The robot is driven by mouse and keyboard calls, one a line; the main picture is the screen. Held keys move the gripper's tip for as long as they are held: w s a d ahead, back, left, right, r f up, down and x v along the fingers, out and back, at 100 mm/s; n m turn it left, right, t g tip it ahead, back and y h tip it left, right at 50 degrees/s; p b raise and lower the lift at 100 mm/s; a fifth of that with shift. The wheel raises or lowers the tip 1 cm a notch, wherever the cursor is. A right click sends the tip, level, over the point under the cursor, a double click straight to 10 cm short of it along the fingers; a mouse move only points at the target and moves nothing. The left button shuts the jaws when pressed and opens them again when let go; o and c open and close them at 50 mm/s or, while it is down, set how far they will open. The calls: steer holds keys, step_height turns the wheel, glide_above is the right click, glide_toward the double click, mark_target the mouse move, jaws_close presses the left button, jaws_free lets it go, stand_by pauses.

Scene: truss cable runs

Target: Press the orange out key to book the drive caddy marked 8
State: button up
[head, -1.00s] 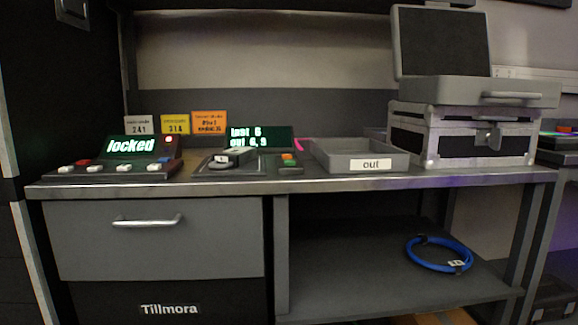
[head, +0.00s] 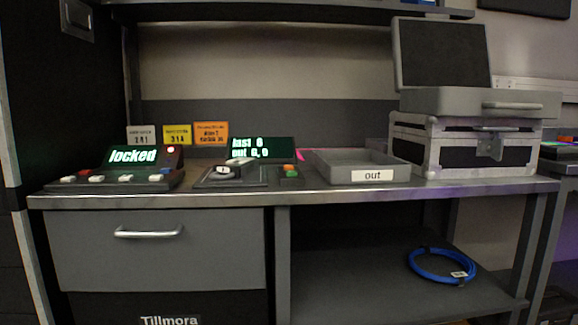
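The orange out key (head: 288,167) is a small raised block on the desk console, just behind a green key (head: 291,174). A dark drive caddy (head: 226,170) with a pale label sits on the same console, left of the keys. Its mark is too small to read surely. Behind it a display (head: 262,149) shows green text, a "last" line and an "out" line; the digits are blurred. My gripper is not in view.
A grey tray labelled "out" (head: 318,166) stands empty right of the keys. Left is a control box (head: 138,184) reading "locked", with a lit red lamp. A metal-edged case (head: 440,158) stands at right. Blue cable (head: 428,274) lies on the lower shelf.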

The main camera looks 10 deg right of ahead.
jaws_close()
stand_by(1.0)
